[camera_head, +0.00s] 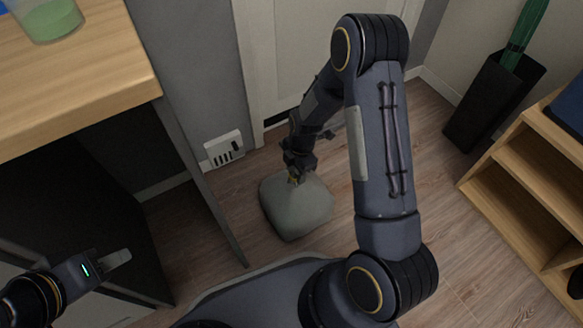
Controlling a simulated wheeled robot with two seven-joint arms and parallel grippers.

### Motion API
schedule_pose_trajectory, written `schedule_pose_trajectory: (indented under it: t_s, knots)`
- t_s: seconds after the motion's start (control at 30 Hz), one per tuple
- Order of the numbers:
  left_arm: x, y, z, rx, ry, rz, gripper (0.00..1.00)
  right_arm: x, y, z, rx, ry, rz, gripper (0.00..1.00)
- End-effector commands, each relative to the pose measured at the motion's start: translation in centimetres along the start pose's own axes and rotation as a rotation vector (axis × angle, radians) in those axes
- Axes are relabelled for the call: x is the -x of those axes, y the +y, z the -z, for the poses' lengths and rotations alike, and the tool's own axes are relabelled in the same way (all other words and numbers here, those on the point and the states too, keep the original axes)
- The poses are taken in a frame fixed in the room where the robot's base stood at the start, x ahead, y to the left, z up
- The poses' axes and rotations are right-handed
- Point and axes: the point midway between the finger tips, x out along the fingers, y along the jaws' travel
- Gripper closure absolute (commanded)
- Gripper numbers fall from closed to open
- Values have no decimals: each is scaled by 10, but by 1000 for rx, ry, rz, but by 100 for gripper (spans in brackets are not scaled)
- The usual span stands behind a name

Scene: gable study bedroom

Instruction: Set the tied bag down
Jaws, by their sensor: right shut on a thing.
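The tied bag (297,212) is a grey-green, rounded sack low at the middle of the head view, at or just above the wooden floor; I cannot tell if it touches. My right gripper (295,180) is at its top and is shut on the bag's tied neck, which the fingers mostly hide. My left gripper (117,259) is at the lower left, in front of the dark space under the desk, away from the bag. Its fingers are seen side-on, and their gap does not show.
A wooden desk (90,75) with a green-filled glass (48,18) stands at left. A white wall box (224,148) is behind the bag. A wooden shelf (515,205) and dark bin (490,105) are at right. Floor (435,150) is clear between bag and shelf.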

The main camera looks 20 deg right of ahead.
Motion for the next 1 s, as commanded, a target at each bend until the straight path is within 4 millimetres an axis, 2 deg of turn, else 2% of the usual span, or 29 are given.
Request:
schedule_pose_trajectory:
  t_s: [0.43,0.47,0.6,0.87,1.0]
  knots:
    - [-4,-2,-2,0,0,0,64,-5,1,-3,0,-1,-5,100]
    - [-4,-2,-2,0,-1,0,64,-6,0,-3,0,-1,-2,57]
    - [-4,-2,-2,0,-1,0,64,-5,0,-3,0,-1,-2,39]
    - [-3,-2,-2,0,0,0,64,-5,0,-3,0,-1,-2,37]
    - [2,1,1,0,0,0,64,4,0,-3,-1,-1,-4,37]
